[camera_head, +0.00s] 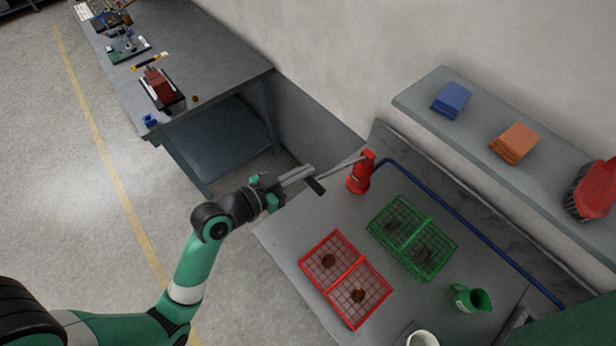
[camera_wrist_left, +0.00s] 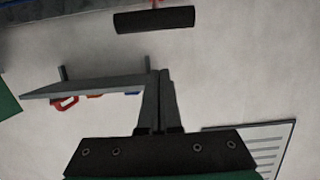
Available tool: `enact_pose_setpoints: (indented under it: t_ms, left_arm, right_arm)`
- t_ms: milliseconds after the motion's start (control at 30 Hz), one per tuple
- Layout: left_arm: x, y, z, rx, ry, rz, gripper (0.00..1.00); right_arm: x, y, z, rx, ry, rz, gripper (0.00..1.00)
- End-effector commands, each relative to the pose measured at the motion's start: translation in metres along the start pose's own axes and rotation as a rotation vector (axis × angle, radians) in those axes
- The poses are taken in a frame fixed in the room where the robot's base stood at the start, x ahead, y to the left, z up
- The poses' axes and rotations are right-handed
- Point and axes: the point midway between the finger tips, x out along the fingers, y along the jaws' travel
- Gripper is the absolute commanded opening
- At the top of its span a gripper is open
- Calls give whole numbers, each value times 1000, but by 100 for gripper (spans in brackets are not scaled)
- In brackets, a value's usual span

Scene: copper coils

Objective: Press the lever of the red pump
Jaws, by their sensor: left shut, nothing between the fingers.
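The red pump (camera_head: 359,174) stands at the back left of the grey worktable. Its thin metal lever (camera_head: 341,168) reaches left from the pump's top to a black crossbar handle (camera_head: 315,185). In the left wrist view the black handle (camera_wrist_left: 154,19) lies across the top of the picture, beyond my fingertips. My left gripper (camera_head: 309,170) is shut and empty, very close to the handle in the head view. In the left wrist view its fingers (camera_wrist_left: 158,76) are together, with a visible gap to the handle. The right gripper does not show.
A red basket (camera_head: 345,279) and a green basket (camera_head: 411,235) sit on the worktable. A green jug (camera_head: 471,299) and a white cup (camera_head: 421,338) stand near the front right. A blue pipe (camera_head: 452,212) runs along the back. A shelf (camera_head: 473,130) is above.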

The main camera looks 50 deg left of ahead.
Motion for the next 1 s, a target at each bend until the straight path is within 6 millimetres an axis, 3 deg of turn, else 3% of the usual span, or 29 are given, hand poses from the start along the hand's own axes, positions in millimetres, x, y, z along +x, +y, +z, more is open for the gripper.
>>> enact_pose_setpoints:
  t_ms: [100,200,433,1000]
  left_arm:
    - [27,0,-2,0,0,2,0]
    - [42,0,5,-2,-4,1,0]
    - [29,0,34,-1,-2,-2,0]
    - [29,2,42,1,9,5,0]
  right_arm:
    - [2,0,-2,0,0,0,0]
    - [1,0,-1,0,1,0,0]
    - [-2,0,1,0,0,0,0]
    - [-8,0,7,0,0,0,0]
